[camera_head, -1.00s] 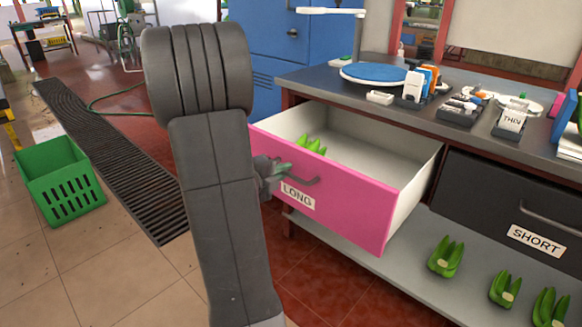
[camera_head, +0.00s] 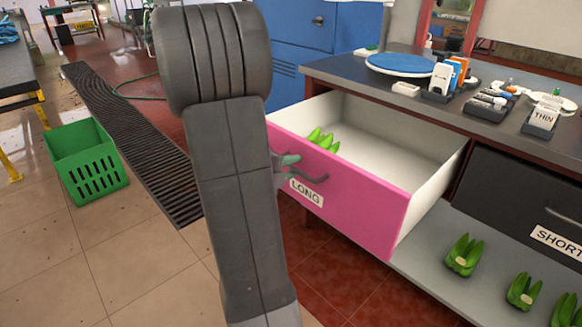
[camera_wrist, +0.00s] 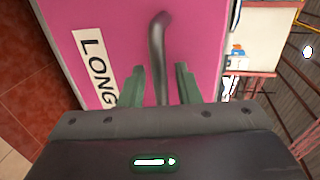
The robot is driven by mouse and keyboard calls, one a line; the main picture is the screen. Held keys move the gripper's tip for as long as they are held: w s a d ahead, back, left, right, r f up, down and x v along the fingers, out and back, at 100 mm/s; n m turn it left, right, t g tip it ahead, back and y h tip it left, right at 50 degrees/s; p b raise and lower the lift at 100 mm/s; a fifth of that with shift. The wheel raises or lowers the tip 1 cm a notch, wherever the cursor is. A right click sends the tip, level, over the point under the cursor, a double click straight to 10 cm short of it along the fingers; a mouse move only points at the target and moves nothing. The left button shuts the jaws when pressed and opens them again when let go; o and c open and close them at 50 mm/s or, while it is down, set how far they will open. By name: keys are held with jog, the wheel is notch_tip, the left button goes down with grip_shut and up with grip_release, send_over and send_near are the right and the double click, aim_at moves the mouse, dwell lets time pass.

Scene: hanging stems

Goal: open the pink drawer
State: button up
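The pink drawer (camera_head: 350,210) with the LONG label (camera_head: 306,193) stands pulled well out of the bench, its pale inside showing. Its dark bar handle (camera_head: 312,177) is on the front; in the wrist view the handle (camera_wrist: 158,45) runs between my two green fingers. My gripper (camera_wrist: 161,85) is open around the handle, with a visible gap on each side. In the head view only a fingertip of my gripper (camera_head: 287,160) shows beside the handle's left end; my arm hides the rest.
A dark drawer labelled SHORT (camera_head: 520,200) is to the right, shut. Several green bunches sit on the shelf (camera_head: 430,245) below. A green crate (camera_head: 87,165) stands on the floor at left. Blue lockers (camera_head: 300,45) stand behind.

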jog(key=p+v, duration=0.3)
jog(key=v, duration=1)
jog(key=shift+s+a, duration=0.25)
jog(key=shift+a, duration=0.05)
jog(key=shift+w, duration=0.1)
jog(key=b+x, duration=0.3)
jog(key=x, duration=1)
jog(key=shift+w+d, duration=0.15)
jog(key=shift+d, duration=0.2)
